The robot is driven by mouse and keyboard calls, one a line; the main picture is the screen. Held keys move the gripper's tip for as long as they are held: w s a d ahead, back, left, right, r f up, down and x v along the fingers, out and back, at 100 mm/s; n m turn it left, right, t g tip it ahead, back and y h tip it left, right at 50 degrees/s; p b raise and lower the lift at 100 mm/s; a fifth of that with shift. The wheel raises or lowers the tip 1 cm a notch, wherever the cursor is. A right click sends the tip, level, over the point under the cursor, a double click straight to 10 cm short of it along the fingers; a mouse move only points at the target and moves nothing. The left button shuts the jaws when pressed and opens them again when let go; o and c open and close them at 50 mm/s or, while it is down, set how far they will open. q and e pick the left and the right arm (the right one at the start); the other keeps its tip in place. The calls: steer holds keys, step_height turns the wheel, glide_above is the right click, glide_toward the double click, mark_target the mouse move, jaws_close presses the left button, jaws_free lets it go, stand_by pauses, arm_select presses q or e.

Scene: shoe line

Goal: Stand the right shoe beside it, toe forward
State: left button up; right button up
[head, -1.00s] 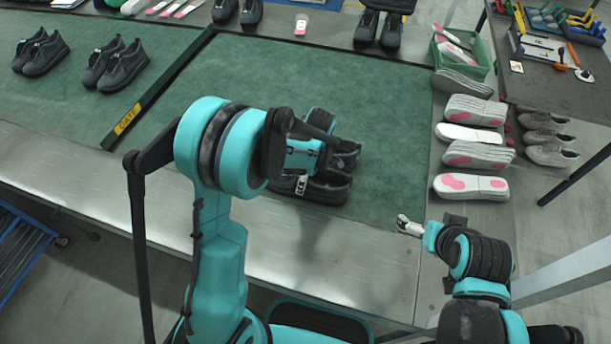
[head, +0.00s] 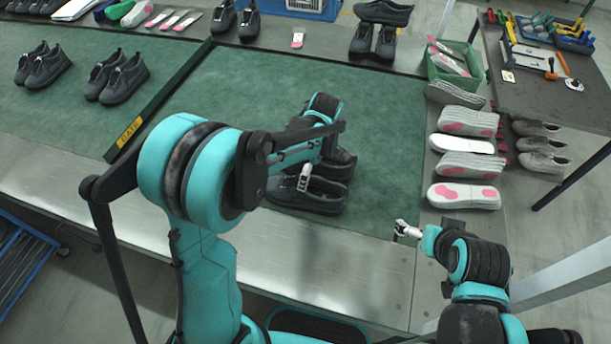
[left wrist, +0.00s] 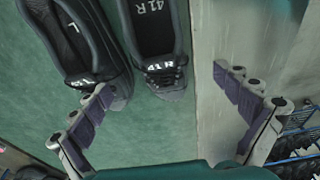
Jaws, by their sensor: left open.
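A dark right shoe (head: 312,201), marked 41 R, lies sole down on the green mat (head: 378,120) near its front metal edge. In the left wrist view the right shoe (left wrist: 153,28) is at the top middle. The left shoe (head: 340,168), marked L, is close beside it on the far side, partly hidden by my arm; it also shows in the left wrist view (left wrist: 85,40). My left gripper (left wrist: 172,122) is open and empty, its fingers apart past the near end of the shoes. My right gripper (head: 404,230) is low over the front edge; its fingers are too small to read.
Stacked insoles (head: 465,167) and grey shoes (head: 543,145) line the right side, with a green crate (head: 452,65) behind. The mat right of the pair is clear.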

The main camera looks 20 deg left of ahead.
arm_select(q)
steer(key=s+a+r+m+t+h, duration=0.1)
steer(key=s+a+r+m+t, duration=0.1)
steer(key=s+r+m, duration=0.3)
steer(key=s+a+r+m+t, duration=0.2)
steer(key=s+r+m+t, duration=0.3)
steer(key=s+m, duration=0.7)
steer(key=shift+a+r+m+h, duration=0.15)
steer(key=shift+r+m+h, duration=0.2)
steer(key=shift+r, duration=0.3)
